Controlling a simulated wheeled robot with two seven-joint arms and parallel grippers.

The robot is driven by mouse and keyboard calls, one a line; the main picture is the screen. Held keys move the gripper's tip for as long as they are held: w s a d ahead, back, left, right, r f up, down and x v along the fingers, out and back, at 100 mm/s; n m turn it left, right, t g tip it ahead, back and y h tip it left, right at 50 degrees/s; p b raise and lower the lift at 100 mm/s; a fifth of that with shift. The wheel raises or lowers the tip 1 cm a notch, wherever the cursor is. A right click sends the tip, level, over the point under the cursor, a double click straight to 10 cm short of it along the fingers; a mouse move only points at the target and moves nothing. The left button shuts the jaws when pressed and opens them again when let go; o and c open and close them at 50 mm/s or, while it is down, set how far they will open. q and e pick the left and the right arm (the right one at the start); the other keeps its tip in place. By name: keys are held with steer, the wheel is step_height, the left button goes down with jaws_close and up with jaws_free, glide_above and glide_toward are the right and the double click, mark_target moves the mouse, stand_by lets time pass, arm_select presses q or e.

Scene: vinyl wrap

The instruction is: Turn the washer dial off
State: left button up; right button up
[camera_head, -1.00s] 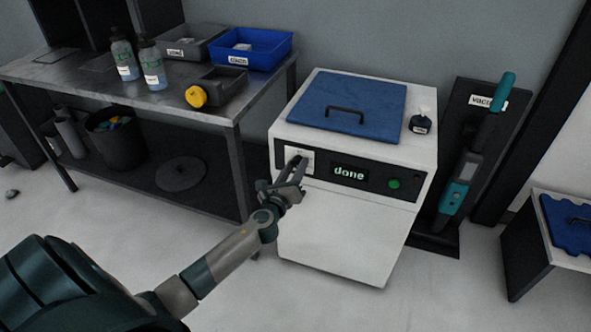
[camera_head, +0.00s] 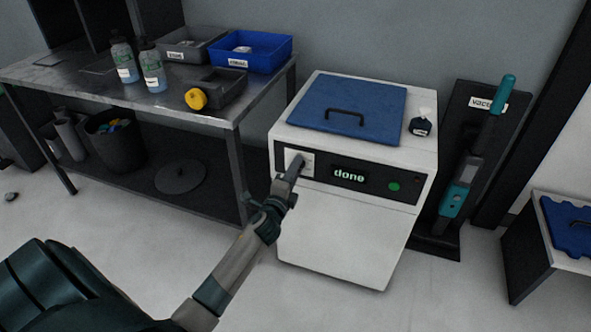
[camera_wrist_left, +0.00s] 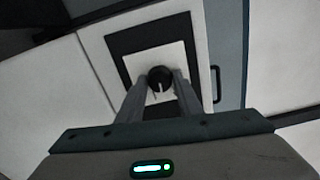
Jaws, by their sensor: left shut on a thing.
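The washer (camera_head: 345,235) is a white box with a blue lid and a dark front panel that reads "done" beside a green button. Its dial is a small black knob (camera_wrist_left: 160,79) with a pale mark, on a white plate at the panel's left end; the plate also shows in the head view (camera_head: 308,168). My left gripper (camera_head: 298,163) reaches the plate. In the left wrist view its fingers (camera_wrist_left: 160,88) are on both sides of the knob and shut on it. In the head view the fingers mostly hide the knob. My right gripper is not in view.
A metal workbench (camera_head: 215,118) with bottles, trays and a blue bin (camera_head: 272,60) stands left of the washer. A vacuum (camera_head: 462,180) stands on the right. Floor in front is clear.

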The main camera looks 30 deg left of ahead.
arm_select(q)
steer(key=shift+n+p, duration=3.6)
steer(key=shift+n, duration=6.1)
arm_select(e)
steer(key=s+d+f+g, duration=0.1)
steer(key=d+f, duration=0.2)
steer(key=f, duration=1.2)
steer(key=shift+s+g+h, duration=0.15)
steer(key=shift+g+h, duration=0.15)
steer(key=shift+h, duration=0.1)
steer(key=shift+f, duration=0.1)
arm_select(q)
steer(key=o, duration=1)
steer(key=shift+o, duration=0.2)
steer(key=shift+s, duration=0.1)
